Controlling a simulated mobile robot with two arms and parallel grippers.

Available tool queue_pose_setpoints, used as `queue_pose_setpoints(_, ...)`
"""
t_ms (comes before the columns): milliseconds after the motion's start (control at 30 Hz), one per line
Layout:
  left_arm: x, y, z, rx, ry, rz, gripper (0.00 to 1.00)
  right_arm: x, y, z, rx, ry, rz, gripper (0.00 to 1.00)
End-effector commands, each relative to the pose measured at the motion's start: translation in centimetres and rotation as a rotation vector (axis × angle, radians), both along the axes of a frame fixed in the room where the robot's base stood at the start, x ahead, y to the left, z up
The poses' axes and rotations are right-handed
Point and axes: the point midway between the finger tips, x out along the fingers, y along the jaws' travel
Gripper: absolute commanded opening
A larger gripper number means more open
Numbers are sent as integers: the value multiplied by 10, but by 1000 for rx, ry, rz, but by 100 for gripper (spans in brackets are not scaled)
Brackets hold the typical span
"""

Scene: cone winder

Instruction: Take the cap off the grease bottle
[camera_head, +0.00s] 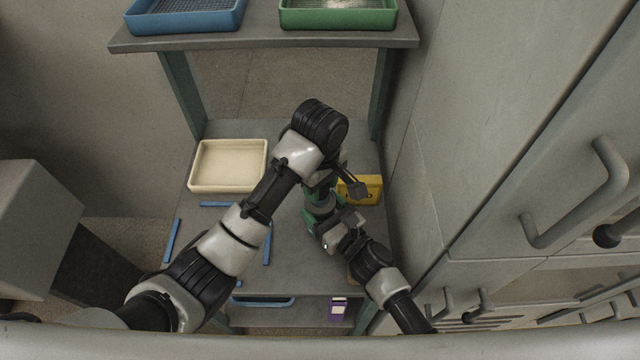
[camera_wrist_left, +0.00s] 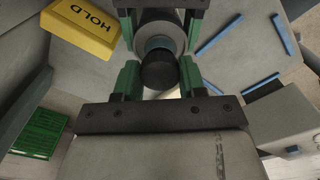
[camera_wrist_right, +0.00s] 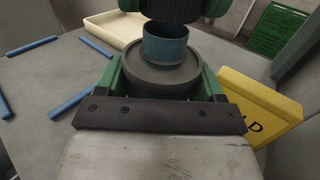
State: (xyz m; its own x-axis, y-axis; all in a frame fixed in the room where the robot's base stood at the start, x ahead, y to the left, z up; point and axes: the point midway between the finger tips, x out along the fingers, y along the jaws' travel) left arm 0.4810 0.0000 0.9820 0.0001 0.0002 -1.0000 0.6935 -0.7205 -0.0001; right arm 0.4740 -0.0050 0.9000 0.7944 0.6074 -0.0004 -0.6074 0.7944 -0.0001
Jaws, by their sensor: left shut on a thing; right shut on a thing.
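The grease bottle (camera_wrist_right: 162,78) is a grey round body with a wide rim and a blue neck, and appears upright. My right gripper (camera_head: 318,217) is shut around its body from the near side. The black cap (camera_wrist_left: 158,72) sits between the fingers of my left gripper (camera_head: 321,184), which is shut on it above the bottle. In the left wrist view, the blue neck shows beside the cap. In the head view, my grippers hide most of the bottle and the cap.
A yellow HOLD box (camera_head: 366,190) stands close right of the bottle. A cream tray (camera_head: 228,188) is at the back left, with blue strips (camera_head: 172,240) on the tabletop. A shelf above holds blue (camera_head: 186,26) and green (camera_head: 338,22) trays. Grey cabinets border the right.

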Motion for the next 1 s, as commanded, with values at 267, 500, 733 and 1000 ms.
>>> queue_pose_setpoints(267, 0, 0, 0, 0, 0, -1, 12, 0, 0, 0, 1, -1, 0, 2)
queue_pose_setpoints(500, 3, 1, 18, 3, -15, -5, 12, 0, 0, 1, 1, -1, 0, 2)
queue_pose_setpoints(733, 0, 0, 39, 1, -1, -2, 12, 0, 0, 0, 1, -1, 0, 2)
queue_pose_setpoints(1000, 0, 0, 40, 0, 1, -1, 12, 0, 0, 0, 1, -1, 0, 71)
